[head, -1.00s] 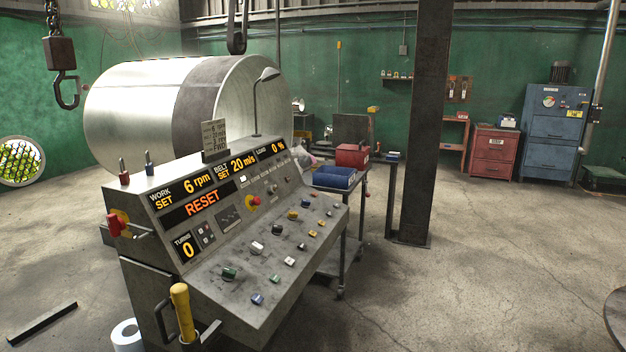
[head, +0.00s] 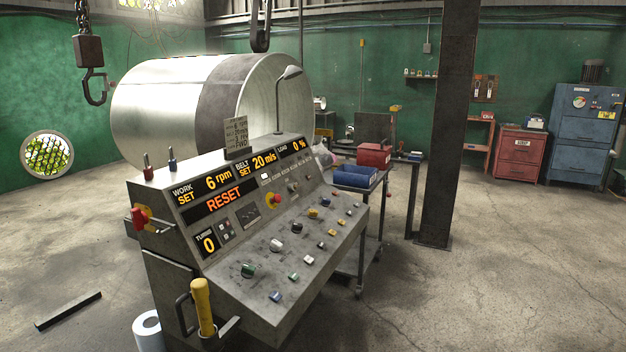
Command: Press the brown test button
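The grey control console (head: 238,303) stands left of the middle in the head view, with a sloped panel facing right and front. I cannot pick out a brown button or read the small labels at this size. The display (head: 224,200) reads RESET. My gripper is not in view.
A large metal drum (head: 155,115) lies behind the console. A trolley with blue bins (head: 356,175) stands at its right, before a dark column (head: 443,130). A hook (head: 95,90) hangs at upper left. A bar (head: 68,311) lies on the floor. The right foreground is clear.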

